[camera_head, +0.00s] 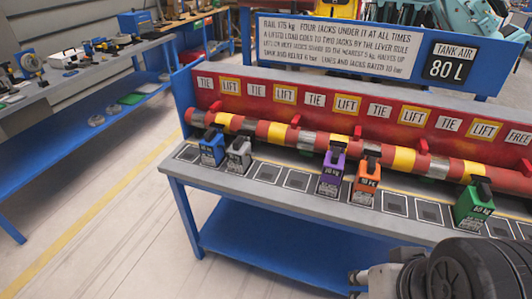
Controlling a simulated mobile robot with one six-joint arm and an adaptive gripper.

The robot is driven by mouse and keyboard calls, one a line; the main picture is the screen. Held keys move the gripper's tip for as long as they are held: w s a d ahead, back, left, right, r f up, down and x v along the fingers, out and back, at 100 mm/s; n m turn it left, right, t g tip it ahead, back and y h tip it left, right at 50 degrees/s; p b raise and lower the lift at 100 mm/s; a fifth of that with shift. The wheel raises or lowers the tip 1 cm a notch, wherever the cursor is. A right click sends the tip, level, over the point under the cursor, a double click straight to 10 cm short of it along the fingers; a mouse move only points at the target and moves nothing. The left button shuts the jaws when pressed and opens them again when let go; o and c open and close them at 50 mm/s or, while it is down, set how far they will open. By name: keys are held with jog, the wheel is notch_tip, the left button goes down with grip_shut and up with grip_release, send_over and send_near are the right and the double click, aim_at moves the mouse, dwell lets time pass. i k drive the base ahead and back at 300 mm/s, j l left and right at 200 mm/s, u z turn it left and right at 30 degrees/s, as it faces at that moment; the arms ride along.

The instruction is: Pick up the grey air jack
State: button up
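The grey air jack (239,156) stands upright on the bench top, under the red, yellow and silver striped rail (310,138). It is second from the left, just right of the blue jack (211,149). Its front label is too small to read. Part of my arm shows at the bottom right corner, well away from the grey jack. No gripper fingers can be made out.
A purple jack (332,176), an orange jack (366,183) and a green jack (475,204) stand farther right under the rail. Empty marked squares (268,172) lie between. A red board (325,112) stands behind. Open floor (130,190) lies left of the bench.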

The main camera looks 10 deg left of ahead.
aim_at(238, 155)
jog(key=i+j, duration=0.2)
jog(key=j, duration=0.15)
jog(key=i+j+z, duration=0.15)
jog(key=i+j, duration=0.3)
jog(key=j, duration=0.2)
jog(key=i+j+z, duration=0.1)
jog(key=j, duration=0.25)
jog(key=i+j, duration=0.3)
jog(key=i+j+z, duration=0.15)
jog(key=j, duration=0.25)
jog(key=i+j, duration=0.2)
jog(key=j, duration=0.2)
